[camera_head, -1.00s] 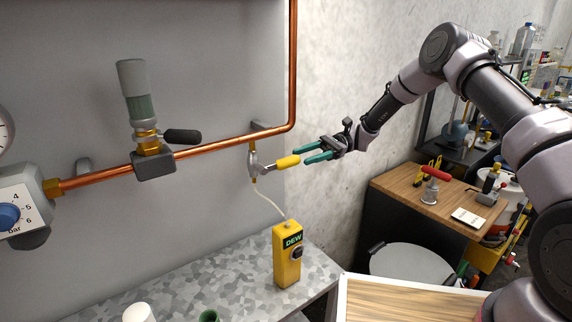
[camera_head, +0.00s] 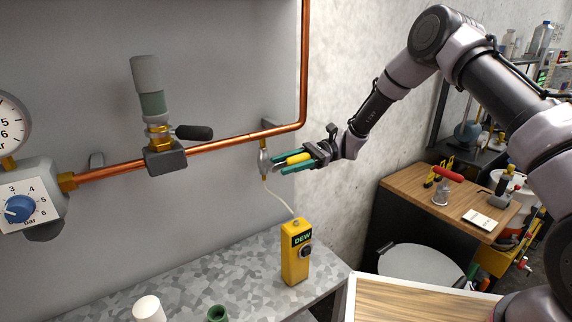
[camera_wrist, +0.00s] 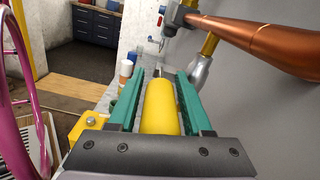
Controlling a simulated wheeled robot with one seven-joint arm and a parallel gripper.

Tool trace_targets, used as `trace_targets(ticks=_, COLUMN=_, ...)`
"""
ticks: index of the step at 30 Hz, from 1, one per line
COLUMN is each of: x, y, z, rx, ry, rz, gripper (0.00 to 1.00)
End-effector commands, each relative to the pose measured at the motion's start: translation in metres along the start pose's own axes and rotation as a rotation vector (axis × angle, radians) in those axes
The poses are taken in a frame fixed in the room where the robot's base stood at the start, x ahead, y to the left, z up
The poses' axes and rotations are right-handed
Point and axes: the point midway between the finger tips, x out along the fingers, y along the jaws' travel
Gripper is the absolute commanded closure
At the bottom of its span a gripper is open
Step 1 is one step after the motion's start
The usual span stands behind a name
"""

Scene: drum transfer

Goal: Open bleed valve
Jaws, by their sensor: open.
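The bleed valve (camera_head: 263,160) is a small silver fitting hanging under the copper pipe, with a yellow lever handle (camera_head: 299,158) sticking out to the right. My gripper (camera_head: 284,165) is open, its two green fingers on either side of the yellow handle. In the wrist view the yellow handle (camera_wrist: 161,106) lies lengthwise between the fingers (camera_wrist: 160,92), with a narrow gap showing on each side. The silver valve body (camera_wrist: 200,72) shows beyond the fingertips, at the upper right. The handle's near end is close to the dark gripper palm.
The copper pipe (camera_head: 225,144) runs along the grey panel and turns upward. A yellow DEW meter (camera_head: 295,255) stands on the speckled bench (camera_head: 235,270), joined by a thin pale hose to the valve. A larger black-handled valve (camera_head: 165,157) and a blue-knobbed regulator (camera_head: 20,208) are left.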

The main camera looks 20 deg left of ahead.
Motion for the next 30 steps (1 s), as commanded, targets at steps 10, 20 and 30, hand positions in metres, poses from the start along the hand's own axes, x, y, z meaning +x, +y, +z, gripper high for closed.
trace_targets(ticks=10, x=-0.0001, y=0.0000, z=0.0001, rx=0.000, ry=0.000, rz=0.001, gripper=1.00)
trace_targets(ticks=20, x=-0.0002, y=0.0000, z=0.0002, rx=0.000, ry=0.000, rz=0.001, gripper=1.00)
trace_targets(ticks=30, x=-0.0003, y=0.0000, z=0.0003, rx=0.000, ry=0.000, rz=0.000, gripper=1.00)
